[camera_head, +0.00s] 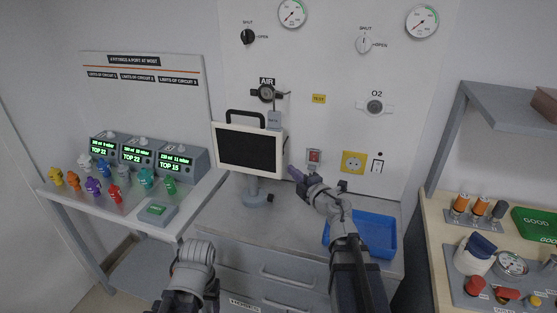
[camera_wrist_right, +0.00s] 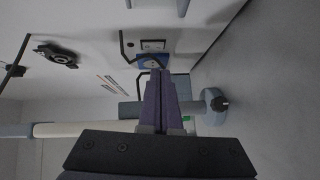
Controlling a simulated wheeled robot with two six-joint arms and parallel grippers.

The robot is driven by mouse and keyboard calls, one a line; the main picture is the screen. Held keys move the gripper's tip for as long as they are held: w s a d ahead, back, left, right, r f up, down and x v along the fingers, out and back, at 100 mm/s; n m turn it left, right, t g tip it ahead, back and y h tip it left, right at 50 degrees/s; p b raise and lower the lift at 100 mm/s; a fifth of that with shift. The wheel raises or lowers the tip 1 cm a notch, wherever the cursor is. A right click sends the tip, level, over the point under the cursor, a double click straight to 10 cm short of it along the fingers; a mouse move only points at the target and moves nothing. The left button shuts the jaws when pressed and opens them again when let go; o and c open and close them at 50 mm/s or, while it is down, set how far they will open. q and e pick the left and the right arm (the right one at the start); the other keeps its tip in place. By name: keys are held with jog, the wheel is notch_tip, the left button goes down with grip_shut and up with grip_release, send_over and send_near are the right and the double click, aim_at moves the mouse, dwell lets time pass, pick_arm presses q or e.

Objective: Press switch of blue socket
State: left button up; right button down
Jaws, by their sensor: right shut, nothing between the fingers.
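The blue socket (camera_wrist_right: 147,62) shows in the wrist view as a small blue plate on the white wall, beyond my fingertips and partly covered by them. A white-framed switch (camera_wrist_right: 154,44) with a dark middle sits beside it. In the head view I do not see the blue socket; the monitor (camera_head: 248,148) covers that part of the wall. My right gripper (camera_head: 294,173) is shut and empty, its purple fingers pointing left beside the monitor's right edge. The fingers also show shut in the wrist view (camera_wrist_right: 159,76). Of my left arm only links show; its fingers are out of view.
The monitor stands on a round blue-grey base (camera_head: 256,196). A red socket (camera_head: 314,156), a yellow socket (camera_head: 354,162) and a switch (camera_head: 377,166) are on the wall. A blue tray (camera_head: 384,244) lies right of my arm. Free counter surrounds the base.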

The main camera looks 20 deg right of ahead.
jog(key=shift+w, duration=0.15)
jog(key=r+x, duration=0.1)
jog(key=x, duration=0.8)
jog(key=shift+w+f+b, duration=0.4)
jog(key=shift+f+b, duration=0.05)
jog(key=shift+a, duration=0.1)
jog(key=shift+w+f, duration=0.1)
jog(key=shift+w, duration=0.1)
